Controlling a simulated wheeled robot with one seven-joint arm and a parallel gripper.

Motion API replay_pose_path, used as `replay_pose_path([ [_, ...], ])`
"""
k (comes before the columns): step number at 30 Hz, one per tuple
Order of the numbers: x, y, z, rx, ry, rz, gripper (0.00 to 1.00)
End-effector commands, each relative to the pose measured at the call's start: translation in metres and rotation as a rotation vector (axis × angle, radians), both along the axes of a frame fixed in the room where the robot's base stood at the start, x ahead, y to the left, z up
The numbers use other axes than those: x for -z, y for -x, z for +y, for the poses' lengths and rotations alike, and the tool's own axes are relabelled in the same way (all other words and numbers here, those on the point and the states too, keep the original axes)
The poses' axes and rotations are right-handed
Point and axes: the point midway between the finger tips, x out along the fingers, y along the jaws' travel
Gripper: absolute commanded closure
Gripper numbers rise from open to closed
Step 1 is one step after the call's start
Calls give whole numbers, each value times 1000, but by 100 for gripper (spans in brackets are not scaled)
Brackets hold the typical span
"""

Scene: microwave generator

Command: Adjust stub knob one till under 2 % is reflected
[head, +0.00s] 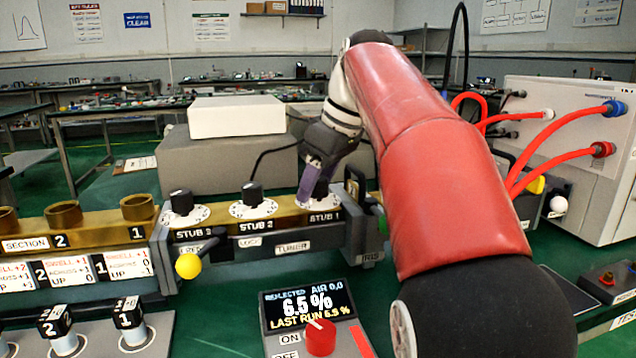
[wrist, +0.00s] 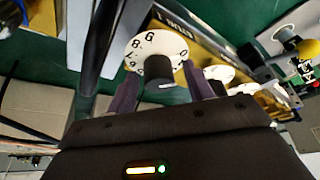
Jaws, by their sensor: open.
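The stub 1 knob, a black knob on a white numbered dial (head: 322,215), is at the right end of the brass tuner (head: 290,224), partly hidden by my gripper (head: 318,178). In the wrist view, my gripper (wrist: 160,88) is open, with a purple finger on each side of the black knob (wrist: 158,70). A gap shows on both sides of the knob; I cannot tell exactly how deep the fingers reach. The display (head: 308,304) reads 6.5 % reflected, with a smaller last-run line below.
The stub 2 knob (head: 253,194) and another stub knob (head: 181,201) stand to the left. A yellow ball-ended lever (head: 188,266) sticks out in front of the tuner. A red on/off knob (head: 320,338) is below the display. Red cables (head: 560,150) run to the white cabinet (head: 566,122).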

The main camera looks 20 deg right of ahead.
Motion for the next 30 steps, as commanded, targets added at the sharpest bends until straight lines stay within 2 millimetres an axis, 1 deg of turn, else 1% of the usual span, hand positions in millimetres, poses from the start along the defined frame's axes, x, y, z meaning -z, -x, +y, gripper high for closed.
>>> replay_pose_path([
  [4,-1,0,0,0,0,0,48],
  [5,-1,0,0,0,1,-1,50],
  [12,-1,0,0,0,0,0,81],
  [15,-1,0,0,0,0,0,93],
  [23,-1,0,0,26,-1,-1,93],
  [30,-1,1,0,145,-1,0,93],
])
